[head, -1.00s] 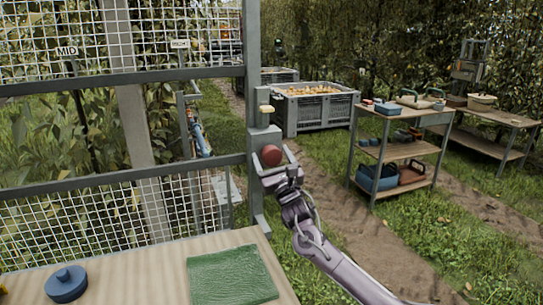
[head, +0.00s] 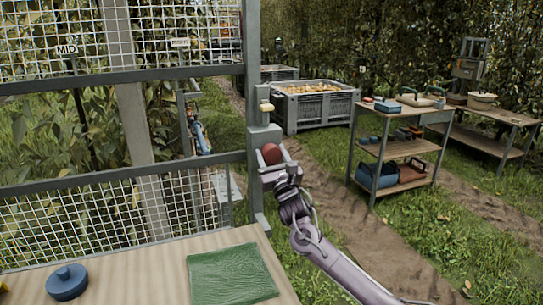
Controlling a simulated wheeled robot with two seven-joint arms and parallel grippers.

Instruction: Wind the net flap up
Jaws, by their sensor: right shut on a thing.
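The net flap's frame stands at the left, with white mesh in an upper panel (head: 60,35) and a lower panel (head: 110,215). An open gap lies between the grey rails, and a label reading MID hangs near the upper left. A grey post (head: 253,100) carries a box with a red round knob (head: 271,153). My right gripper (head: 272,164) is shut on the red knob, coming from below right. The knob's far side is hidden.
A wooden table (head: 140,262) in front holds a blue lidded disc (head: 66,282) and a green cloth (head: 232,275). A grey crate of pears (head: 315,108) stands behind. A shelf cart (head: 400,150) and a bench (head: 500,115) stand right. Grass and a dirt path lie between.

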